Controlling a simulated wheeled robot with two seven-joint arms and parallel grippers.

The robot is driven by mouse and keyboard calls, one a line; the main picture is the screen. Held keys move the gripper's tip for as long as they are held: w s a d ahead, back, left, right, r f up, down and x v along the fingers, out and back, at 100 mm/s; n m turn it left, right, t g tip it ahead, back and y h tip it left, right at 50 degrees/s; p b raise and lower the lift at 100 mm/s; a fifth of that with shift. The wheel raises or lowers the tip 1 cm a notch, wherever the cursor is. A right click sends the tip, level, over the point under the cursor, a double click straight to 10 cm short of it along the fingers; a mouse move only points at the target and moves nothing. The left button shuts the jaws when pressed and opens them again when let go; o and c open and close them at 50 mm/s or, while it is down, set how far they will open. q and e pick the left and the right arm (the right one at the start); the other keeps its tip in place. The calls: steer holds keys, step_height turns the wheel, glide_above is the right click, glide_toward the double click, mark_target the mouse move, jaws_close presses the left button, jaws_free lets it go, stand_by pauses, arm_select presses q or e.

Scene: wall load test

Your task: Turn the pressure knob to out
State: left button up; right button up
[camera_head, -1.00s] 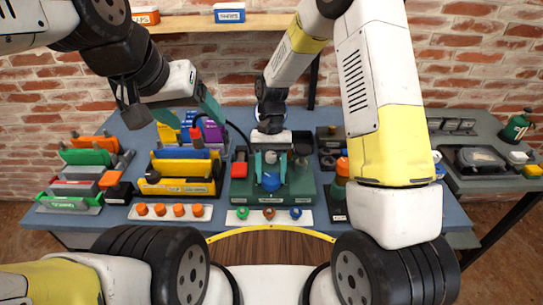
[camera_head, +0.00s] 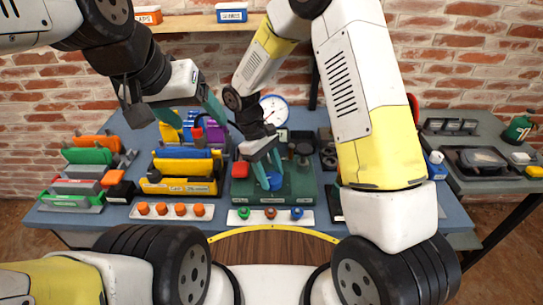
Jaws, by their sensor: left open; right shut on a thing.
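The blue pressure knob (camera_head: 275,182) sits on the front of the green test unit (camera_head: 303,190) in the middle of the table. My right gripper (camera_head: 268,178) is over the unit and shut on the blue knob, with its teal fingers on either side of it, tilted. The knob's marking is too small to read and partly hidden by the fingers. My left gripper (camera_head: 215,118) is open and empty, raised above the yellow rack, apart from the unit. A round white gauge (camera_head: 273,109) stands behind the unit.
A yellow rack (camera_head: 178,187) and a strip of orange pegs (camera_head: 176,210) lie left. A grey side table (camera_head: 480,180) stands right.

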steer(key=n+t, duration=0.1)
steer(key=n, duration=0.3)
steer(key=shift+s+a+n+t+h, duration=0.1)
steer(key=shift+n+t+h, duration=0.2)
steer(key=shift+n+t, duration=0.1)
steer(key=n+t, duration=0.1)
steer(key=n, duration=0.2)
steer(key=shift+s+n, duration=0.1)
steer(key=shift+n, duration=0.2)
steer(key=n+t, duration=0.2)
steer(key=n, duration=0.2)
steer(key=shift+s, duration=0.15)
steer(key=shift+n+t+y, duration=0.4)
steer(key=shift+n+t, duration=0.2)
steer(key=shift+n, duration=1.5)
steer(key=o, duration=1.4)
steer(key=shift+c, duration=0.2)
